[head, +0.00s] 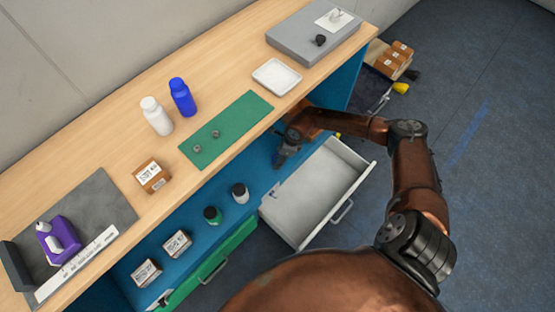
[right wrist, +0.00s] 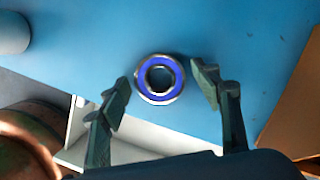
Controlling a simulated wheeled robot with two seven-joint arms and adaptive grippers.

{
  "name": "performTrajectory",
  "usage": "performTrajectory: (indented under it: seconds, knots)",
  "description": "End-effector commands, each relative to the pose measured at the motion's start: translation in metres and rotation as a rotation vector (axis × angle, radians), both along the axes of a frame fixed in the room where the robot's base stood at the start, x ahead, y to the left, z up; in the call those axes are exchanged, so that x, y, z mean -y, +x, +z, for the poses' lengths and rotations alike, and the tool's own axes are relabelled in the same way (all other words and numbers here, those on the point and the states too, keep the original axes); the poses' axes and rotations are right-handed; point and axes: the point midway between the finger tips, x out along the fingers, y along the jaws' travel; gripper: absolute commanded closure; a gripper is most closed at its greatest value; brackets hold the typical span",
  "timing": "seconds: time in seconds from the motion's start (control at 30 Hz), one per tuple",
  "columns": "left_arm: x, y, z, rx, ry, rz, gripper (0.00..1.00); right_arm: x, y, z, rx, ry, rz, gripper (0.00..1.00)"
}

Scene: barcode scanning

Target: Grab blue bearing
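The blue bearing (right wrist: 142,82), a metal ring with a blue face and an open centre, lies flat on a blue shelf surface in the right wrist view. My right gripper (right wrist: 162,82) is open, with one finger to the left and one to the right of the bearing; a gap shows on both sides and neither finger touches it. In the head view my right gripper (head: 281,157) reaches down to the blue shelf under the wooden counter, and it largely hides the bearing there. My left gripper is not in view.
An open white drawer (head: 308,195) sits in front of the shelf. The counter edge with a green mat (head: 228,130) lies above.

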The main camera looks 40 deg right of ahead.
Motion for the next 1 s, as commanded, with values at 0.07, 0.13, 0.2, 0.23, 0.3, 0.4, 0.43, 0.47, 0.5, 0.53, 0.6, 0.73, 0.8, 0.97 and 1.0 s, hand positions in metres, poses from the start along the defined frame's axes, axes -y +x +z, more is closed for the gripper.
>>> performTrajectory:
  seconds: [0.07, 0.13, 0.2, 0.23, 0.3, 0.4, 0.43, 0.47, 0.5, 0.53, 0.6, 0.73, 0.8, 0.97, 1.0]
  knots:
    - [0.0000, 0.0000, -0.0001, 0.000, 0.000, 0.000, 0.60, -0.0002, -0.0001, -0.0001, 0.000, 0.000, 0.000, 0.49]
    - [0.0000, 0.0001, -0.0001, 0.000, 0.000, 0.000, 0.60, -0.0003, -0.0002, -0.0001, 0.000, 0.000, 0.000, 0.54]
    - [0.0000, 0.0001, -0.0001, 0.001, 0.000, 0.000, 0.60, -0.0003, -0.0001, -0.0002, -0.001, 0.001, 0.000, 0.58]
    - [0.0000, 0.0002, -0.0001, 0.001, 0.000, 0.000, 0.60, -0.0003, -0.0001, -0.0002, 0.000, 0.000, 0.000, 0.60]
    - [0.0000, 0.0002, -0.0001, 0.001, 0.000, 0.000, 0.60, -0.0003, -0.0001, -0.0002, -0.001, 0.001, 0.000, 0.65]
    - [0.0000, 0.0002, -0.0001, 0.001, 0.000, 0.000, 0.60, -0.0003, -0.0003, -0.0003, -0.001, 0.001, 0.000, 0.72]
    - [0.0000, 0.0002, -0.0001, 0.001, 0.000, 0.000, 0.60, -0.0003, -0.0003, -0.0003, -0.001, 0.001, 0.000, 0.74]
    - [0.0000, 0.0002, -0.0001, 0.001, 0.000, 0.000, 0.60, -0.0003, -0.0003, -0.0003, -0.001, 0.001, 0.000, 0.76]
    - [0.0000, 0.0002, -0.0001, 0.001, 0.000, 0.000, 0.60, -0.0003, -0.0003, -0.0003, -0.001, 0.001, 0.000, 0.79]
    - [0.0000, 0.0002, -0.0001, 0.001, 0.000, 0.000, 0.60, -0.0003, -0.0003, -0.0003, -0.001, 0.001, 0.000, 0.81]
    - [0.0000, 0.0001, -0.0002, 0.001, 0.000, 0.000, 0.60, -0.0003, -0.0003, -0.0003, -0.001, 0.001, 0.000, 0.86]
    - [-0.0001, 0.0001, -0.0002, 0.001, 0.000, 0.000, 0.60, -0.0004, 0.0002, 0.0001, 0.001, 0.001, 0.000, 0.88]
    - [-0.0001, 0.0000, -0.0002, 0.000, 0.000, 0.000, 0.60, -0.0004, 0.0002, 0.0001, 0.001, 0.001, 0.000, 0.88]
    - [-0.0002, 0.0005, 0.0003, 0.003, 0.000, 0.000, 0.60, -0.0004, 0.0003, 0.0027, 0.001, 0.000, 0.001, 0.88]
    - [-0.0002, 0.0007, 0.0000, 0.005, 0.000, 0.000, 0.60, -0.0004, 0.0005, 0.0044, 0.001, 0.000, 0.001, 0.88]
